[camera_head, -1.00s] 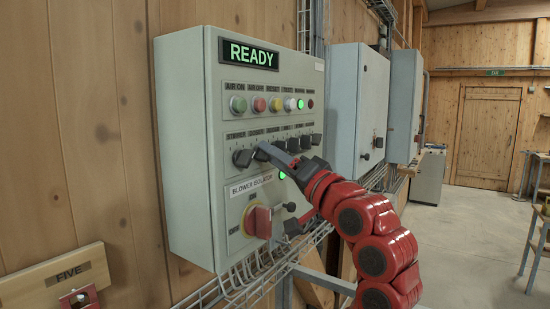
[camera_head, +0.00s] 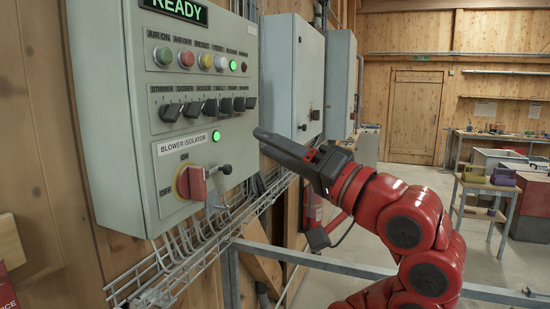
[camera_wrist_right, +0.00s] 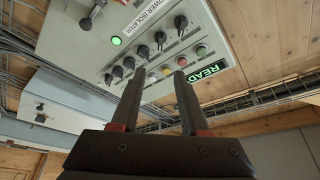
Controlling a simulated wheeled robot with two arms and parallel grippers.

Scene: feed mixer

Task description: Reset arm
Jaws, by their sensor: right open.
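My right gripper (camera_head: 262,134) is open and empty, at the end of my red right arm. In the head view it is to the right of the grey control panel, clear of its front. In the right wrist view its two fingers (camera_wrist_right: 157,92) stand apart with nothing between them. The control panel (camera_head: 140,215) shows READY on its display (camera_head: 178,10), a row of coloured buttons (camera_head: 204,61), a row of black selector knobs (camera_head: 210,107) and a red blower isolator handle (camera_head: 196,184) on a yellow plate. My left gripper is out of view.
More grey cabinets (camera_head: 290,75) hang along the wall to the right of the panel. Wire cable trays (camera_head: 165,272) run below it. A workbench (camera_head: 490,185) and open floor lie at the right.

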